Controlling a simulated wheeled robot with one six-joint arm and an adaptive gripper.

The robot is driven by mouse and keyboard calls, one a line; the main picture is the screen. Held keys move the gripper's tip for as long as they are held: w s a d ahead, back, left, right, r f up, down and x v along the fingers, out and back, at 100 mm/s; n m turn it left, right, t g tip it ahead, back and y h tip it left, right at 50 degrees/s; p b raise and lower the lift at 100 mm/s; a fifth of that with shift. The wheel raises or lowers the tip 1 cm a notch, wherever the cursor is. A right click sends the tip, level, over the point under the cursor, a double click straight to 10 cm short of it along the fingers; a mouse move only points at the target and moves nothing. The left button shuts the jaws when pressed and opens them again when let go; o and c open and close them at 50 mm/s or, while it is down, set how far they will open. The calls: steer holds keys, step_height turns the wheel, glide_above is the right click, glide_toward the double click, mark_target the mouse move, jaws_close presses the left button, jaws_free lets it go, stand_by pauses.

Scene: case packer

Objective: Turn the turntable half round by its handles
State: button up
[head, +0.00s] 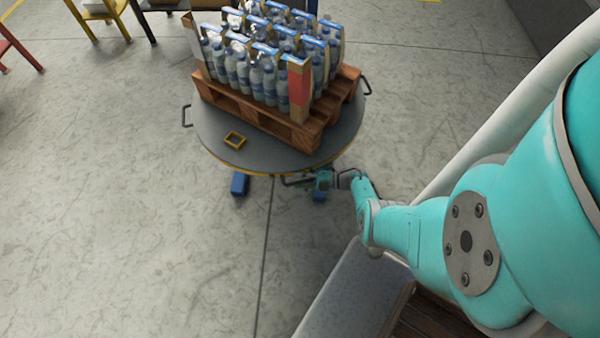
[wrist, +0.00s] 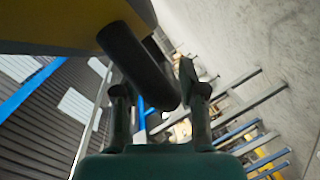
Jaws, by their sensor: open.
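The turntable (head: 210,145) is a round grey disc with a yellow rim, in the middle of the head view. A dark handle (head: 186,116) juts from its left edge and another (head: 367,86) from its right edge. A front handle (head: 293,183) sits at the near rim, beside my gripper (head: 324,181). In the wrist view, a thick dark handle bar (wrist: 138,64) reaches down from the yellow rim between the two fingers of my gripper (wrist: 158,88). The fingers stand apart on either side of the bar; I cannot tell whether either touches it.
Blue feet (head: 239,184) show under the disc. Yellow-legged furniture (head: 97,22) stands at the upper left. The floor at left is clear.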

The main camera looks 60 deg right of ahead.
steer(key=shift+r, duration=4.65)
steer(key=shift+a, duration=0.1)
